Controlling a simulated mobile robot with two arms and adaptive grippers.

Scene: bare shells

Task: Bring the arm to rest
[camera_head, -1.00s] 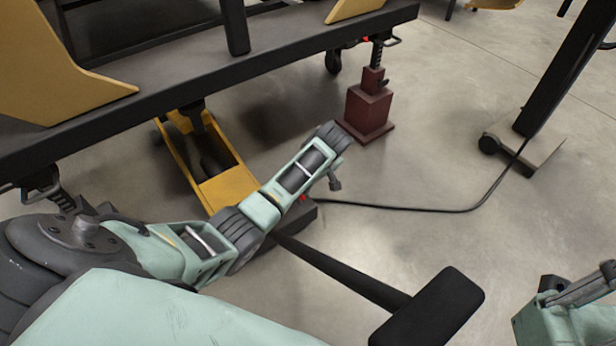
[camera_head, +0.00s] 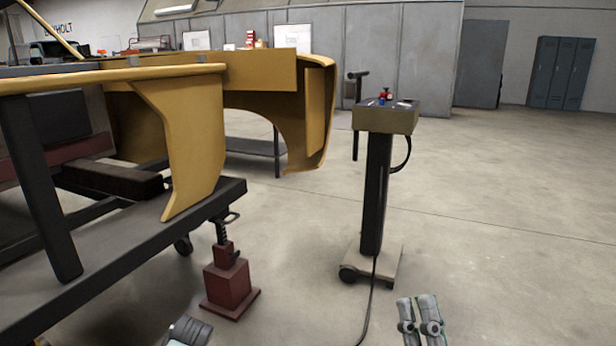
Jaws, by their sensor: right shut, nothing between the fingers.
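My right gripper (camera_head: 418,300) shows at the bottom edge, right of centre, in the head view. Its two pale green and grey fingers lie side by side, shut and empty, over bare floor. The rest of my right arm is cut off below the frame. Only a dark, ribbed end piece of my left arm (camera_head: 188,332) shows at the bottom edge, left of centre. I see no left gripper fingers.
A dark frame (camera_head: 150,262) with yellow body panels (camera_head: 185,140) fills the left. A red jack (camera_head: 230,285) stands by its corner. A pedestal console (camera_head: 385,120) on a wheeled base stands at centre right, its cable trailing down. Open floor (camera_head: 510,220) lies to the right.

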